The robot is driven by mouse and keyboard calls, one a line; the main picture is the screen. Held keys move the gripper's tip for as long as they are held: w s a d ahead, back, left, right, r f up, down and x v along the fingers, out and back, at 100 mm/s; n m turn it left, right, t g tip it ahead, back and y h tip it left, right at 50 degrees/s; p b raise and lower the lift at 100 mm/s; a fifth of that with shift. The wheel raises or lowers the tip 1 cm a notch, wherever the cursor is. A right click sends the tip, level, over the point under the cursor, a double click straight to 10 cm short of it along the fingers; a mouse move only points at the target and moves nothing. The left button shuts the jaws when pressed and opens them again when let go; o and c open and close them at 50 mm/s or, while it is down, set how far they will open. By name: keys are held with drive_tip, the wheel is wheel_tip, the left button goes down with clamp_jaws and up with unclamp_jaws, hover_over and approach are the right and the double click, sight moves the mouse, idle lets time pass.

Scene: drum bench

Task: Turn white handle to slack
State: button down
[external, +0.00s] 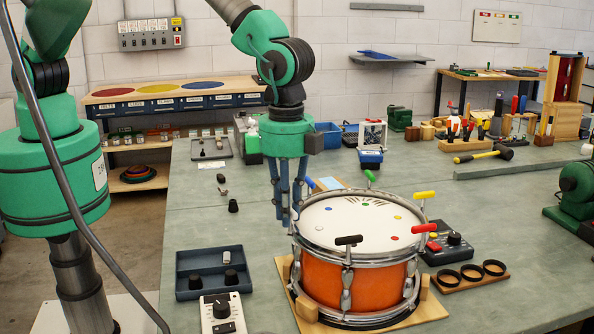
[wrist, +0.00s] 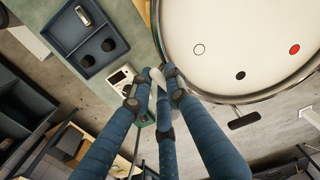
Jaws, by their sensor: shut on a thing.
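An orange drum (external: 350,285) with a white head and metal rims stands on a wooden base on the bench. T-handles ring its top rim: blue (external: 311,183), green (external: 370,177), yellow (external: 424,195), red (external: 424,228) and black (external: 348,240). My gripper (external: 291,218) points down at the drum's left edge. In the wrist view its three blue fingers (wrist: 156,82) close around the white handle (wrist: 158,75), just outside the rim. The fingers cover most of the handle, so its exact angle is unclear.
A dark blue tray (external: 209,275) with black knobs and a white control box (external: 221,314) stand left of the drum. A dark control box (external: 447,249) and a wooden strip with black rings (external: 470,276) lie to its right.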

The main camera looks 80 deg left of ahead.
drive_tip(key=n, duration=0.3)
drive_tip(key=shift+d+n+b, duration=0.15)
drive_tip(key=shift+n+b, duration=0.15)
drive_tip(key=n, duration=0.6)
drive_tip(key=n+b, duration=0.1)
drive_tip(key=n, duration=0.2)
drive_tip(key=shift+d+r, duration=0.1)
drive_tip(key=shift+d, duration=0.15)
drive_tip(key=n, duration=0.3)
drive_tip(key=shift+w+d+n, duration=0.1)
drive_tip(key=shift+n, duration=0.3)
drive_tip(key=n, duration=0.4)
drive_tip(key=shift+w+d, duration=0.1)
drive_tip(key=n, duration=0.4)
drive_tip(key=shift+w, duration=0.1)
drive_tip(key=n, duration=0.4)
drive_tip(key=shift+w+n+b, duration=0.15)
drive_tip(key=shift+n+b, duration=0.15)
drive_tip(key=shift+w+n, duration=0.1)
drive_tip(key=shift+n, duration=1.6)
